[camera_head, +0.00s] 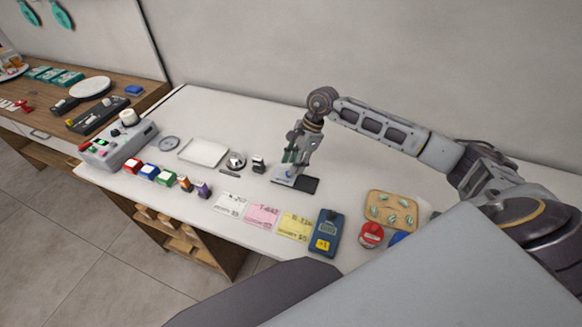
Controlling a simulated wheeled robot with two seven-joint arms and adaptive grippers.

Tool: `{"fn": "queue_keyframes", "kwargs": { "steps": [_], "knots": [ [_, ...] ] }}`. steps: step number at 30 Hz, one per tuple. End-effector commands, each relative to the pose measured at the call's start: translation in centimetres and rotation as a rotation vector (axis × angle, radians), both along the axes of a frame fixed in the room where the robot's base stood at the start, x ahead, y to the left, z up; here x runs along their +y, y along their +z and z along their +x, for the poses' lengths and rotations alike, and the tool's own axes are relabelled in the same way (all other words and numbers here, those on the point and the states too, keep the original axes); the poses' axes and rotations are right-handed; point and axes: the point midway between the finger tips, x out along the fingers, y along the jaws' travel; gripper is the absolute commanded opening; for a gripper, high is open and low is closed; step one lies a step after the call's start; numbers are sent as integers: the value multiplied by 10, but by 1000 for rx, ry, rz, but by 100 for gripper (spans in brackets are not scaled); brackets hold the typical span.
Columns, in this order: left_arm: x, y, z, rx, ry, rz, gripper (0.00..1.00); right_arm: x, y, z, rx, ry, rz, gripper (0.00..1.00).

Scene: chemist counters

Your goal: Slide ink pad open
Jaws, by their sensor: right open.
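The ink pad (308,185) lies flat on the white counter, near its middle. A dark surface shows on its right side and a lighter grey part on its left. My right gripper (290,171) points down over the left part of the pad, with its fingertips at or just above it; I cannot tell whether they touch. It is open and partly hides the pad. A small blue spot shows between or beside the fingers. My left gripper is not in view.
White, pink and yellow slips (263,215) and a blue device (328,233) lie in front of the pad. A small stamp (258,164) and a white tray (203,152) stand to its left. A tan board (391,210) and a red tin (371,235) are right. The counter behind is clear.

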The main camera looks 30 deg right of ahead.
Motion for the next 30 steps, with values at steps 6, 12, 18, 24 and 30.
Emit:
{"fn": "queue_keyframes", "kwargs": {
  "steps": [6, 12, 18, 24, 30],
  "knots": [
    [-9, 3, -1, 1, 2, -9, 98, 8, -18, 1, 1, -1, 1, 40],
    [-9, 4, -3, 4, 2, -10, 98, 10, -25, 1, -1, 0, -1, 40],
    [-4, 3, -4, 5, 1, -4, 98, 10, -25, 1, -1, 0, -1, 40],
    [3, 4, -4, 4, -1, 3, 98, 10, -25, 1, -1, 0, -1, 21],
    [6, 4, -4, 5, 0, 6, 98, 10, -25, 1, -1, 0, -1, 0]
  ]
}}
